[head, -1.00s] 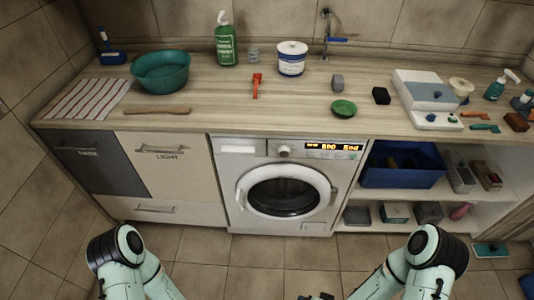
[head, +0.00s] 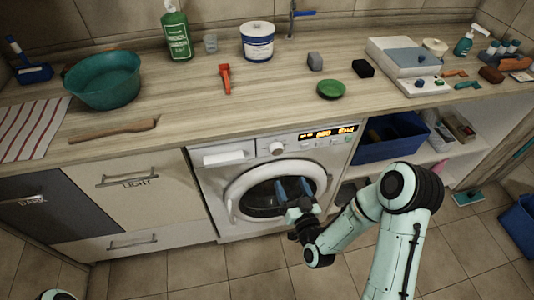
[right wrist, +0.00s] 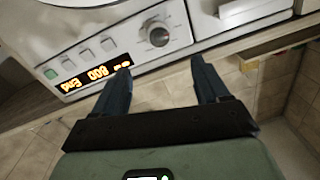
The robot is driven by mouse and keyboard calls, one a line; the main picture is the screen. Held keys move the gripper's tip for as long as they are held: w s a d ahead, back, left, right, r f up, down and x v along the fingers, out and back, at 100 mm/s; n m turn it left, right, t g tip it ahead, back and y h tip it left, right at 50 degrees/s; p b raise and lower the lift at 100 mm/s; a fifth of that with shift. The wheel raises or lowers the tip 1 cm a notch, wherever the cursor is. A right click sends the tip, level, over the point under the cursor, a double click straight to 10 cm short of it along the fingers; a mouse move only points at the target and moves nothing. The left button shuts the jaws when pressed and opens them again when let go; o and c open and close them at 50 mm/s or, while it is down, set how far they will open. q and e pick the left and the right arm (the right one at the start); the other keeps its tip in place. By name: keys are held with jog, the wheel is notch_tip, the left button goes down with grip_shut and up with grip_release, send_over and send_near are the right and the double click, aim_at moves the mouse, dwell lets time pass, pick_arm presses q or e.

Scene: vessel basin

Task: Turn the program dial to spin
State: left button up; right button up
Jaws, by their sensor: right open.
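The white washing machine (head: 211,190) stands under the wooden counter. Its round program dial (head: 277,149) is on the front panel, left of the lit display (head: 328,133), which reads "800 End". My left gripper is out of the head view; only a bit of that arm shows at the bottom left.
The counter (head: 190,103) overhangs the panel just above the dial. The detergent drawer (head: 222,157) is left of the dial. A blue crate (head: 390,150) sits on the open shelf at right. Free floor lies in front of the machine.

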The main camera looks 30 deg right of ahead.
aim_at(278, 152)
jog(key=w, duration=0.4)
jog(key=w+d+p, duration=0.1)
jog(key=w, duration=0.3)
jog(key=w+d, duration=0.1)
jog(key=w, duration=0.3)
jog(key=shift+w+d, duration=0.2)
jog(key=shift+w, duration=0.1)
jog(key=c, duration=1.1)
